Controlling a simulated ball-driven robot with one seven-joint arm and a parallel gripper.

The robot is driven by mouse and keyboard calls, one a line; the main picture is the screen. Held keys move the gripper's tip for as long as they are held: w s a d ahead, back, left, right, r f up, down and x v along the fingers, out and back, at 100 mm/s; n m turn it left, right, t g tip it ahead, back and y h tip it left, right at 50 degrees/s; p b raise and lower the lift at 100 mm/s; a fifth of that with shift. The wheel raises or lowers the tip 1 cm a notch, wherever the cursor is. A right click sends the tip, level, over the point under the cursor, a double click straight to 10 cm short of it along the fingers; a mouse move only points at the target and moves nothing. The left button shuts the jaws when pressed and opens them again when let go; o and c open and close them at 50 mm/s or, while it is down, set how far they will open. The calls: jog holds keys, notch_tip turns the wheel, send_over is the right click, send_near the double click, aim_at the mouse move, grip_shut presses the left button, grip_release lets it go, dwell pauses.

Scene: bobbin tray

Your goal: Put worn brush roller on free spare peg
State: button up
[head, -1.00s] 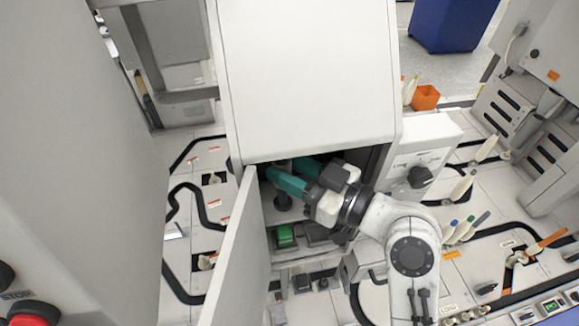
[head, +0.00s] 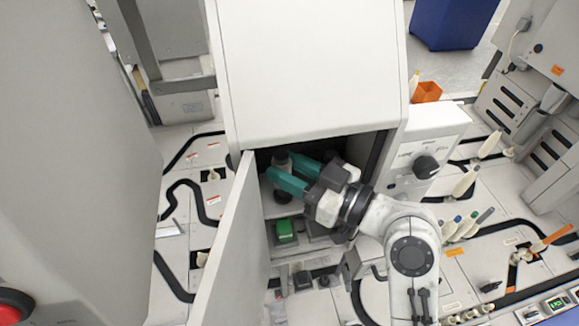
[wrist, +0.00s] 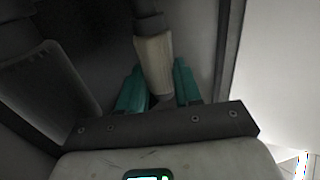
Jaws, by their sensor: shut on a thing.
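My gripper (head: 284,170) reaches into the open cabinet with its two teal fingers. It is shut on a brush roller (wrist: 153,65), a pale ribbed cylinder with a dark end, seen between the fingers in the wrist view. In the head view only a small grey part of it shows by the fingertips. I cannot tell from its surface how worn it is. No free spare peg can be made out in the dark interior.
The cabinet's door (head: 228,250) hangs open at the left, and its right wall is close to my wrist. A green block (head: 285,231) sits low inside, below the gripper. A panel with a black knob (head: 426,167) stands at the right.

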jog(key=shift+f, duration=0.15)
jog(key=o, duration=1.1)
jog(key=shift+o, duration=0.2)
jog(key=b+v, duration=0.1)
jog(key=v, duration=0.9)
jog(key=shift+s+d+b, duration=0.15)
jog(key=shift+d+b, duration=0.2)
jog(key=shift+d, duration=0.05)
